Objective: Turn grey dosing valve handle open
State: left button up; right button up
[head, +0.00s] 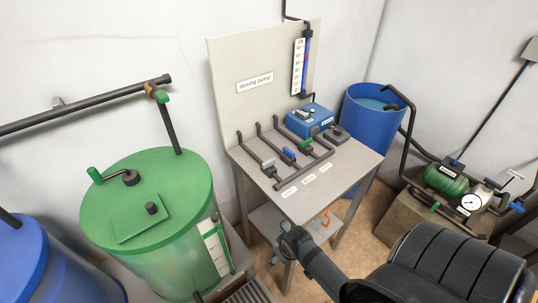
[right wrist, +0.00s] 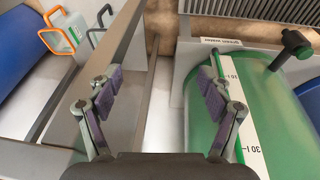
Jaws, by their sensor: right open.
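The grey dosing valve handle (head: 268,163) is on the leftmost of three small valves on the grey bench (head: 330,165) in the head view. Beside it are a blue valve handle (head: 289,153) and a green one (head: 306,145). My right arm comes in from the lower right, below the bench's front edge. My right gripper (right wrist: 160,90) shows in the right wrist view, with its purple-padded fingers wide apart and nothing between them. It is well away from the grey handle, which is outside that view. My left gripper is not in view.
A green tank (head: 145,190) with a scale strip stands left of the bench. A blue barrel (head: 365,115) stands behind it, and a green pump (head: 446,180) and gauge are to the right. A jug with an orange handle (right wrist: 48,30) shows in the right wrist view.

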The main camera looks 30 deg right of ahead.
notch_tip(320, 180, up, 10)
jog(key=r+p, duration=0.1)
jog(key=p, duration=0.1)
jog(key=t+y, duration=0.1)
send_near(269, 161)
jog(key=p+x, duration=0.2)
jog(key=x, duration=0.5)
jog(key=shift+f, duration=0.1)
jog(key=shift+w+f, duration=0.25)
jog(key=shift+f, duration=0.35)
